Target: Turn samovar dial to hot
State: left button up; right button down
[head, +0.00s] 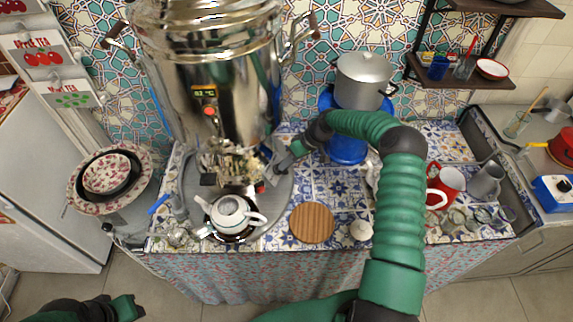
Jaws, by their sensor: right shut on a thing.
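The large shiny metal samovar (215,85) stands at the back left of the tiled counter. A small display (205,91) and a red button show on its front. My right arm reaches over the counter, and its gripper (278,165) is shut at the right side of the samovar's base. It is shut on the samovar dial, which the fingers mostly hide; I cannot read its setting. A white teapot (230,211) stands in front of the samovar. My left gripper (128,307) is low at the left, away from the counter; its fingers are too cut off to judge.
A round wooden board (312,222) lies right of the teapot. A metal pot (362,80) stands on a blue burner behind my right arm. A red mug (446,186) and glasses are at the right. Stacked bowls (107,174) stand at the left.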

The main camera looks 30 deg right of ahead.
jog(key=shift+s+f, duration=0.25)
jog(key=shift+f, duration=0.05)
jog(key=c, duration=1.6)
grip_release()
jog(key=shift+o, duration=0.8)
jog(key=shift+w+d, duration=0.15)
jog(key=shift+r, duration=0.1)
jog(key=b+v, duration=0.1)
jog(key=v, duration=1.5)
jog(key=shift+d+r, duration=0.25)
jog(key=shift+r, duration=0.05)
